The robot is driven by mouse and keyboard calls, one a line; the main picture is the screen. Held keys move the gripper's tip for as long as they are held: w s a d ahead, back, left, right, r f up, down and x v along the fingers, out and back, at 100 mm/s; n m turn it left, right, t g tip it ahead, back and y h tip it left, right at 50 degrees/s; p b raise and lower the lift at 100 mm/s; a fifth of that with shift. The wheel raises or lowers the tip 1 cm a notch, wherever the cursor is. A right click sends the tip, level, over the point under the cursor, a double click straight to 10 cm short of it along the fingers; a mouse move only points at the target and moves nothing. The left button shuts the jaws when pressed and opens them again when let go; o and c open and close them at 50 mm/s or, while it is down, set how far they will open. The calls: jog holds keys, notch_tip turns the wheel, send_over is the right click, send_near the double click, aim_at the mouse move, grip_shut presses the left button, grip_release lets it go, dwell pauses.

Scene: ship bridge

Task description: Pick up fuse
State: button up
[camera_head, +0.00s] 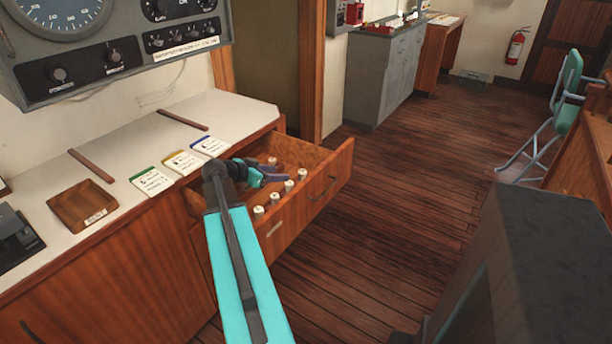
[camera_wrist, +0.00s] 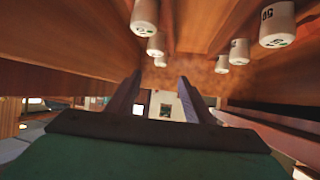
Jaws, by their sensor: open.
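Several white cylindrical fuses stand upright in an open wooden drawer (camera_head: 335,175). A row of them, including a near one (camera_head: 258,211) and a middle one (camera_head: 289,185), runs along the drawer's front side; another fuse (camera_head: 272,160) stands farther back. My gripper (camera_head: 277,175) is over the drawer, between the back fuse and the front row, open and empty. The wrist view looks upside down. It shows fuses on both sides of my gripper (camera_wrist: 160,78), such as a large one at left (camera_wrist: 144,15) and one at right (camera_wrist: 277,24). None is between the fingers.
The drawer walls enclose my gripper closely. The white counter (camera_head: 120,200) holds green, yellow and blue-edged cards (camera_head: 182,162) and a wooden tray (camera_head: 82,214). A control panel (camera_head: 110,60) hangs above. The wooden floor (camera_head: 400,220) beyond the drawer is clear.

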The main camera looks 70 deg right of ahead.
send_near(300, 174)
jog(key=p+x, duration=0.1)
jog(key=x, duration=0.2)
jog(key=shift+d+f, duration=0.1)
jog(key=shift+d, duration=0.15)
jog(key=shift+x, duration=0.75)
jog(key=shift+s, duration=0.1)
jog(key=shift+p+x, duration=0.7)
jog(key=shift+x, duration=1.85)
jog(key=shift+a+f, duration=0.1)
jog(key=shift+c, duration=0.4)
jog(key=c, duration=1)
